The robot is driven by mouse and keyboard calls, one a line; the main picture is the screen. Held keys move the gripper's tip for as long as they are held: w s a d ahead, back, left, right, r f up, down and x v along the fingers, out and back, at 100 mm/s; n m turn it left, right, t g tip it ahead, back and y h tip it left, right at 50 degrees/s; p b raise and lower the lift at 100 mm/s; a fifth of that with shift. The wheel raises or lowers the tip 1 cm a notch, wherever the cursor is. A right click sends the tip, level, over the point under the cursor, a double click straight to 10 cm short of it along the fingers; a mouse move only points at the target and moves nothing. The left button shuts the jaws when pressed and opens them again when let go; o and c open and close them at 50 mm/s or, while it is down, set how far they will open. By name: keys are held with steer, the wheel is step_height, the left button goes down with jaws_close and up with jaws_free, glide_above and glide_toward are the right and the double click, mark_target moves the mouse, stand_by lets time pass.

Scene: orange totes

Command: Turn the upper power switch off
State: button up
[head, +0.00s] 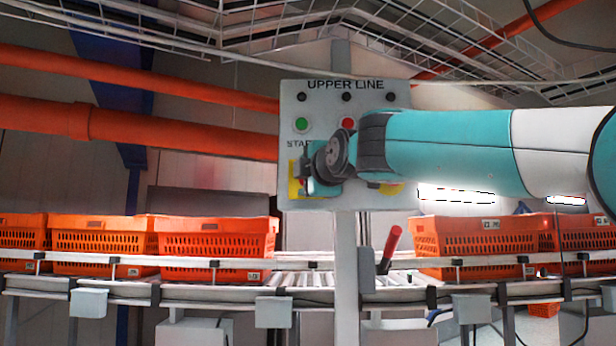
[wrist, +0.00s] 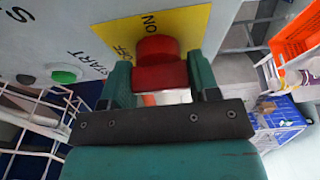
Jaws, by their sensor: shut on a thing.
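The grey control panel (head: 345,98) marked "UPPER LINE" stands upright in the middle of the head view. A yellow plate (head: 294,188) is at its lower left, mostly behind my gripper (head: 308,176). In the wrist view the yellow plate (wrist: 185,25) has "ON" and "OFF" printed beside a red switch knob (wrist: 156,50). My gripper (wrist: 158,80) has its two green fingers on either side of the red knob, shut on it. The knob's exact turn between the labels is hard to tell. In the head view my arm hides the knob.
A green button (head: 301,124) and a red button (head: 348,123) are on the panel above my gripper. Orange totes (head: 215,248) line the conveyor below, and a red-handled lever (head: 391,243) stands near the post.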

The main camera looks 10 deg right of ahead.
steer(key=o, duration=0.9)
steer(key=shift+s, duration=0.1)
steer(key=shift+s+f+b, duration=0.15)
steer(key=shift+s+b, duration=0.15)
steer(key=shift+b, duration=0.15)
steer(key=shift+s+d+r+b, duration=0.1)
steer(key=shift+s+d+b, duration=0.45)
steer(key=shift+s+b, duration=1.5)
steer(key=shift+s+d+r+b, duration=0.1)
steer(key=shift+s+d+b, duration=0.4)
steer(key=shift+s, duration=2.9)
steer(key=shift+s+d+b, duration=0.55)
steer(key=shift+s+b, duration=0.75)
steer(key=shift+s, duration=1.45)
steer(key=shift+f, duration=0.1)
